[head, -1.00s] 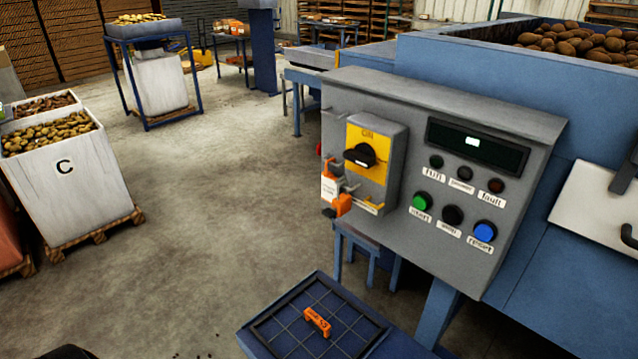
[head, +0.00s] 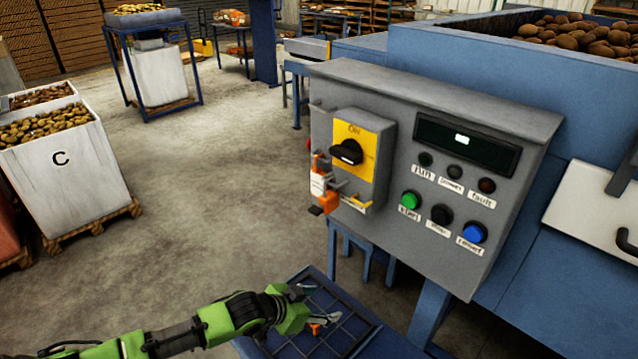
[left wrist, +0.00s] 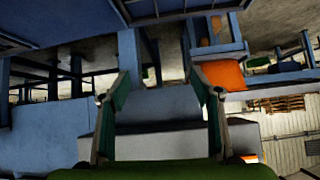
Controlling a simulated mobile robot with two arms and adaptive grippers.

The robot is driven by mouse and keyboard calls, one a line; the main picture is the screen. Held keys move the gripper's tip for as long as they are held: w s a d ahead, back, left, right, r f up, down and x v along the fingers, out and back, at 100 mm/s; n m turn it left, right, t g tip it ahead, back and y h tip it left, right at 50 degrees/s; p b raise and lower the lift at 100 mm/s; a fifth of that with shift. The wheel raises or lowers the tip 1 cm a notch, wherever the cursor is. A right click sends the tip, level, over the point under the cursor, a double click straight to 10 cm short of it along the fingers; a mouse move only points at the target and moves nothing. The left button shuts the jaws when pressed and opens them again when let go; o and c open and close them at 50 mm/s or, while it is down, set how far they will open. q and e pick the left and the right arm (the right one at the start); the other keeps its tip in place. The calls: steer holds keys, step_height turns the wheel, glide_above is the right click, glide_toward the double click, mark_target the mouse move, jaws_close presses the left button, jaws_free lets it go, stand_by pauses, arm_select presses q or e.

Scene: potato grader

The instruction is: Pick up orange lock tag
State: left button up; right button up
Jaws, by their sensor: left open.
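An orange piece (head: 315,328), which I take for the lock tag, lies on the dark grid of a blue tray stand (head: 352,340) below the control panel. My left gripper is mostly in front of it, so only a small part shows. My left gripper (head: 318,303) is open over the tray, its fingers spread around the area just above the orange piece; I cannot tell if they touch it. In the left wrist view the two fingers (left wrist: 160,105) are wide apart with nothing between them. My right gripper is not in view.
The grey control panel (head: 480,230) stands close behind the tray, with a yellow switch (head: 358,150) and an orange lock and white tag (head: 325,195) on its left side. A white crate marked C (head: 62,175) stands left. The floor between is clear.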

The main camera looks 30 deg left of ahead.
arm_select(q)
steer(key=w+a+r+t, duration=0.1)
steer(key=w+a+r, duration=0.15)
steer(key=r, duration=0.35)
steer(key=w+a+r+t, duration=0.1)
steer(key=w+a+r, duration=0.1)
steer(key=a+r, duration=0.3)
steer(key=n+t, duration=0.1)
glide_toward(318, 192)
steer(key=shift+h, duration=0.4)
steer(key=p+x, duration=0.4)
steer(key=x, duration=0.1)
steer(key=shift+a+f, duration=0.15)
steer(key=shift+p+x, duration=0.75)
steer(key=shift+x, duration=1.25)
steer(key=shift+a, duration=0.15)
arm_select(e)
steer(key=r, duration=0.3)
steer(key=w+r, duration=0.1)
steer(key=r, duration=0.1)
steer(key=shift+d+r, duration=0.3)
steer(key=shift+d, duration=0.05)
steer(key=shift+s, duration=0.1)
arm_select(q)
steer(key=c, duration=1.1)
